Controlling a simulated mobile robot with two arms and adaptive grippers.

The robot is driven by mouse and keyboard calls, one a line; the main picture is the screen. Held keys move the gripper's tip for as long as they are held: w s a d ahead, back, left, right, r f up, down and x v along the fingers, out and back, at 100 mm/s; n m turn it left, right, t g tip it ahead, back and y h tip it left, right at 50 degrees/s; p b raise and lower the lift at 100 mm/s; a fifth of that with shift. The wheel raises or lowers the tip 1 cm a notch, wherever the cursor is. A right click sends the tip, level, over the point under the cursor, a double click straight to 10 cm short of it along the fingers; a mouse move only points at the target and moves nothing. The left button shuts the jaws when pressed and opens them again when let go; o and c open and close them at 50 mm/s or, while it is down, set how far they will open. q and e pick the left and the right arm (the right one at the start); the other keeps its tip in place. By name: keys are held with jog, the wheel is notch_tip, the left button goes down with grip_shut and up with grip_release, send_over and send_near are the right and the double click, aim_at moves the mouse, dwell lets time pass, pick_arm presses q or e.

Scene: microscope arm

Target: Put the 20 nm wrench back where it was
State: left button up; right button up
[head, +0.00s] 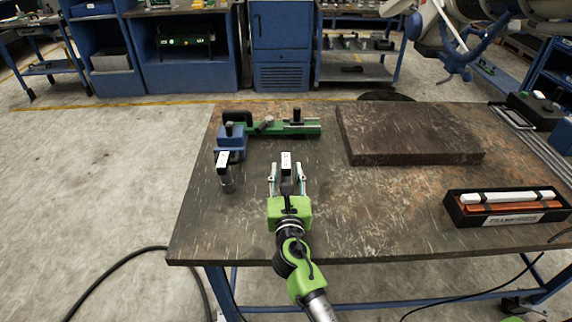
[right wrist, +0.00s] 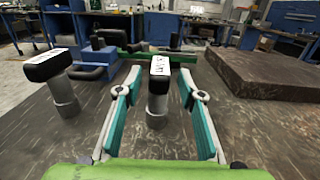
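Two upright tools with grey cylindrical shafts and black heads with white labels stand on the table. The label text is too small to read, so I cannot tell which is the 20 nm wrench. One labelled tool (head: 286,158) stands between the fingers of my right gripper (head: 287,181). In the right wrist view this middle tool (right wrist: 158,92) has a gap to each finger of the open right gripper (right wrist: 158,110). The other labelled tool (head: 224,170) stands to the left, outside the fingers; it also shows in the right wrist view (right wrist: 62,85). My left gripper is not in view.
A green and blue clamp fixture (head: 268,127) lies behind the tools. A thick dark slab (head: 408,137) lies at the back right of the table (head: 350,215). A black box of files (head: 508,218) is at the right.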

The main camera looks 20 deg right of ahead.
jog(key=v, duration=0.8)
jog(key=shift+s+b, duration=0.2)
jog(key=shift+b, duration=0.1)
jog(key=shift+a, duration=0.1)
